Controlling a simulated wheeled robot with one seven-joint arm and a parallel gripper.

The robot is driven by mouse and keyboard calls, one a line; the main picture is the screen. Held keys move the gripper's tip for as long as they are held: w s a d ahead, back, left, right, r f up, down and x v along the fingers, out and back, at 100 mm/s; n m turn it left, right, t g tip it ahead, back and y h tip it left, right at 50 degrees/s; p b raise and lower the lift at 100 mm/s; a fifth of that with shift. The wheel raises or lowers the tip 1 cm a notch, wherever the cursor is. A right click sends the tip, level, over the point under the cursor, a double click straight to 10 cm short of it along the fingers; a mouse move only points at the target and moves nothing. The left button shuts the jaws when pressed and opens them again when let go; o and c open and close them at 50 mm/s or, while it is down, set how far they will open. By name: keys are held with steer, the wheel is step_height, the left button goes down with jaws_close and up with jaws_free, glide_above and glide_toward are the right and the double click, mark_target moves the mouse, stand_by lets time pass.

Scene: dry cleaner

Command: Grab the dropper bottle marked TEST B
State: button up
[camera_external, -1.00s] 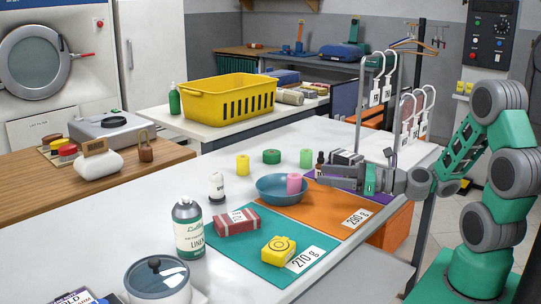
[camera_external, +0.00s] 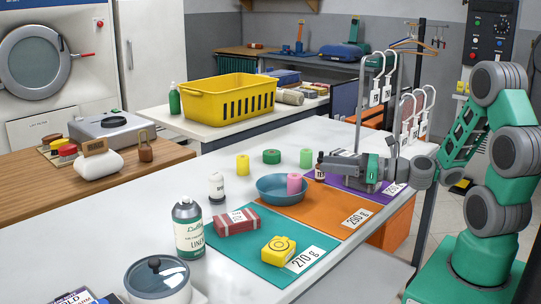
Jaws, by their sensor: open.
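A small dark dropper bottle (camera_external: 320,172) with a black top stands upright at the back of the counter, by the left edge of the purple mat. Its label is too small to read. My gripper (camera_external: 338,165) is level and points left, with its fingertips just right of the bottle. It is open, and a gap shows between the bottle and the fingers. Nothing shows held in it. The gripper covers part of the purple mat (camera_external: 350,190).
A blue bowl (camera_external: 268,192) with a pink spool (camera_external: 294,183) stands close in front of the bottle. Orange (camera_external: 338,220) and teal (camera_external: 250,256) mats lie nearer. Hangers with tags (camera_external: 410,120) hang behind my arm.

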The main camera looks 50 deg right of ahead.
steer(key=w+d+r+h+p, duration=0.1)
steer(key=w+d+r+p, duration=0.2)
steer(key=d+r+p, duration=0.25)
steer(key=n+g, duration=0.1)
steer(key=g, duration=0.1)
glide_above(320, 158)
steer(key=s+d, duration=0.3)
step_height(320, 158, down, 3)
steer(key=w+a+f, duration=0.1)
steer(key=w+f, duration=0.1)
steer(key=w+a+f+g, duration=0.1)
steer(key=f, duration=0.1)
steer(key=w+a+f+g+b, duration=0.1)
steer(key=w+f, duration=0.1)
steer(key=shift+w+a+f+h, duration=0.25)
steer(key=shift+w+f+h, duration=0.05)
steer(key=shift+h, duration=0.1)
jaws_close()
steer(key=shift+r, duration=0.1)
